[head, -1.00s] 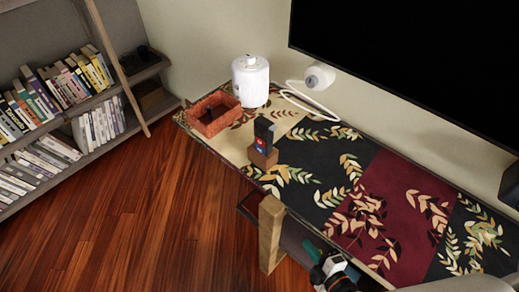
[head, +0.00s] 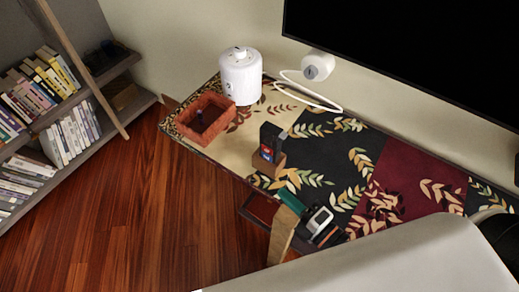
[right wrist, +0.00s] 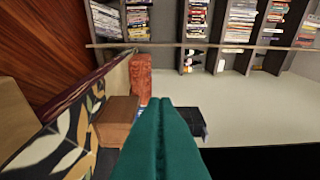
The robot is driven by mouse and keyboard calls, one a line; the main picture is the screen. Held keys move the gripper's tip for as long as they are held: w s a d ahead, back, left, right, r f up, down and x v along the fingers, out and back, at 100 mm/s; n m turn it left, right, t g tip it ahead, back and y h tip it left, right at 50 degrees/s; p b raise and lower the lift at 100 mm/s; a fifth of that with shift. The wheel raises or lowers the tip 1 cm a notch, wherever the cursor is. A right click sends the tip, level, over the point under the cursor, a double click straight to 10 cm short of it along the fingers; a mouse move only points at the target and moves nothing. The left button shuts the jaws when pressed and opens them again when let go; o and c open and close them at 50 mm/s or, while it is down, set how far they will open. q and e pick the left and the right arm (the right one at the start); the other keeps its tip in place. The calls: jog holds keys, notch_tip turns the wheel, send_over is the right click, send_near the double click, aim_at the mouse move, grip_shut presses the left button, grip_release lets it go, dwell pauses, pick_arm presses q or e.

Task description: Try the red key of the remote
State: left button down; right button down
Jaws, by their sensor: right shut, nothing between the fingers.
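The dark remote (head: 271,137) stands upright in a small brown holder (head: 273,166) on the patterned top. Its face has a small red key (head: 266,150) with a blue patch near it. My right gripper (head: 285,196), with green fingers, is shut and empty, just in front of the holder and apart from it in the head view. In the right wrist view the shut fingertips (right wrist: 160,102) point forward and partly cover the dark remote (right wrist: 190,120), with the holder (right wrist: 116,118) to their left. The key's face does not show there. My left gripper is not in view.
A reddish box (head: 205,118) and a white canister (head: 241,75) stand behind the remote to the left. A white round device with a cable (head: 318,66) is at the wall. A large black screen (head: 410,55) hangs above. Bookshelves (head: 60,100) stand at left.

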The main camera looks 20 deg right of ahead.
aim_at(268, 151)
jog(key=w+p, duration=0.2)
jog(key=w, duration=0.9)
jog(key=shift+a, duration=0.3)
jog(key=shift+r, duration=0.1)
jog(key=shift+w+d+p, duration=0.3)
jog(key=shift+w+d, duration=0.1)
jog(key=shift+d, duration=0.1)
jog(key=shift+w+d, duration=0.1)
jog(key=shift+d, duration=0.05)
